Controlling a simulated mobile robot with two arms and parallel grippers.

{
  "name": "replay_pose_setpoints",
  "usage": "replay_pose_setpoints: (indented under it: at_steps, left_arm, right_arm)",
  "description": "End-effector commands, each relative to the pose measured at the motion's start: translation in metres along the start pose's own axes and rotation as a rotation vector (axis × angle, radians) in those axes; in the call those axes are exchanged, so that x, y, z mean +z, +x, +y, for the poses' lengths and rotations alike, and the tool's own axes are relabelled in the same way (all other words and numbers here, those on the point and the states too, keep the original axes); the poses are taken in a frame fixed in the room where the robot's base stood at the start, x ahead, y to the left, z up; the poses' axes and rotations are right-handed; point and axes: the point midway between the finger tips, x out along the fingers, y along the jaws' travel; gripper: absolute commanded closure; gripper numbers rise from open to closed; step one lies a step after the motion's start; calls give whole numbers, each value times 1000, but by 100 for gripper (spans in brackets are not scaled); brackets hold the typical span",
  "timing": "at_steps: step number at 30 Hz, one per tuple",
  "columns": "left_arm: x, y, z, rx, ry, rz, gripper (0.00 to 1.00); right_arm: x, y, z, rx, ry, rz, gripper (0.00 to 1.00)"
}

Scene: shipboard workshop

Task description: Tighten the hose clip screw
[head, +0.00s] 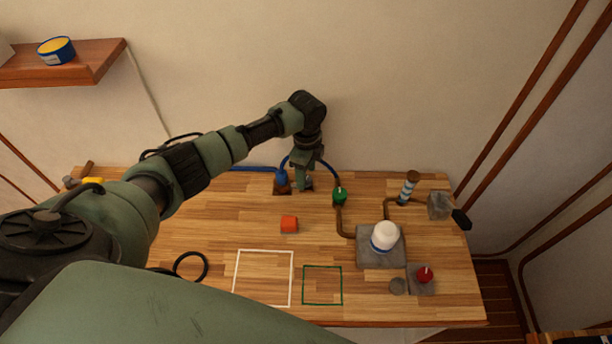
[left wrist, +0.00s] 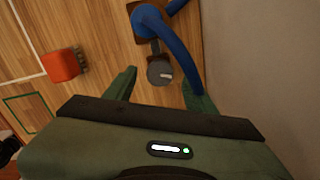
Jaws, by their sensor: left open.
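The blue hose (head: 325,164) arches at the back of the bench from a blue fitting (head: 282,178) to a green fitting (head: 340,196). In the left wrist view the blue hose (left wrist: 182,52) curves down past a grey round screw head (left wrist: 160,71) with a pale slot, beside the blue fitting (left wrist: 148,20). My left gripper (head: 304,187) points down there. In the left wrist view its two green fingers (left wrist: 160,80) are spread, one on each side of the screw head, with gaps showing. The right finger partly overlaps the hose. The right gripper is out of view.
To the right are brown pipes, a white-topped filter (head: 384,236), a red knob (head: 425,274) and a valve with a black handle (head: 461,219). A wall stands close behind.

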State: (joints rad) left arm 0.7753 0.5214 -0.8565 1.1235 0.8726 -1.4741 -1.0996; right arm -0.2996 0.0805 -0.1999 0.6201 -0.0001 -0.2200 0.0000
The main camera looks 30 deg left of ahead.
Motion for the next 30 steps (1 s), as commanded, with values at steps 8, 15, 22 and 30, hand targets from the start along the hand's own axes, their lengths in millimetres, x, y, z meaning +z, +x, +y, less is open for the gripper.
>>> replay_pose_setpoints:
  at_steps: [8,15,22,30]
  left_arm:
    - [0,-46,-1,-3,0,0,45]
    - [0,-59,0,-1,0,-1,45]
    - [0,-59,0,0,0,-1,45]
    - [0,-59,0,0,0,-1,45]
  right_arm:
    - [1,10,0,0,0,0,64]
    - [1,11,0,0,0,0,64]
    - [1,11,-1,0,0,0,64]
    - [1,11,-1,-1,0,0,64]
